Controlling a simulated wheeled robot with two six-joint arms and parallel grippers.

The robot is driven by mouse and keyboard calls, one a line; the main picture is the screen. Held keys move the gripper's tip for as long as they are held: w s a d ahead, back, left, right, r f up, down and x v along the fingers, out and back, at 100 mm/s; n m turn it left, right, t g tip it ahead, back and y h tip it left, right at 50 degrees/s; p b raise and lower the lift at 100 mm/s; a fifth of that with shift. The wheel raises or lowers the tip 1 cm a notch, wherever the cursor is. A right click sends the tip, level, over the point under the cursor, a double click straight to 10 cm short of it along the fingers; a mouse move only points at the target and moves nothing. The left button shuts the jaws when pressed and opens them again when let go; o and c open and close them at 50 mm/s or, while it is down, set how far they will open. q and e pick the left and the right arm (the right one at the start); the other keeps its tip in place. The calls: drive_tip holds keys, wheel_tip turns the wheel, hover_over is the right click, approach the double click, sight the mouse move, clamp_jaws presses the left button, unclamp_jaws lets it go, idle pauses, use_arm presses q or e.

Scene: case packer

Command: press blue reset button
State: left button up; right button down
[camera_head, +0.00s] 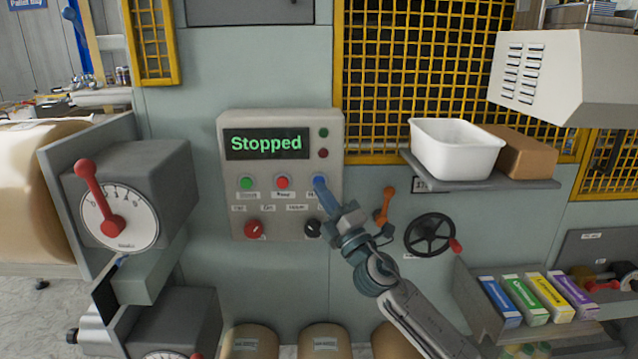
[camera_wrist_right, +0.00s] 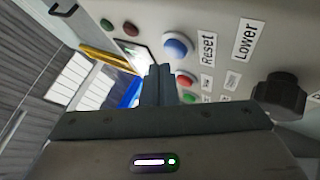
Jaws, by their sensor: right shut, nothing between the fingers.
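The blue reset button (camera_head: 319,181) is at the right end of a row of buttons on the grey control panel (camera_head: 232,170). In the right wrist view the blue button (camera_wrist_right: 178,46) has a white ring and a "Reset" label beside it. My right gripper (camera_head: 325,194) is shut and empty, its tips just below and over the blue button's edge in the head view. In the wrist view its tips (camera_wrist_right: 160,71) are close to the button, offset from its centre; I cannot tell whether they touch. My left gripper is not in view.
The panel display (camera_head: 267,144) reads "Stopped". A green button (camera_head: 246,183) and a red button (camera_head: 282,182) are left of the blue one. A red knob (camera_head: 254,229) and a black knob (camera_head: 313,228) sit below. A handwheel (camera_head: 430,235) is to the right.

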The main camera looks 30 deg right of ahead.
drive_tip(key=s+a, duration=0.1)
drive_tip(key=s, duration=0.2)
drive_tip(key=s+a, duration=0.1)
drive_tip(key=shift+s+a+p, duration=0.15)
drive_tip(key=shift+a+p, duration=0.15)
idle(1.0)
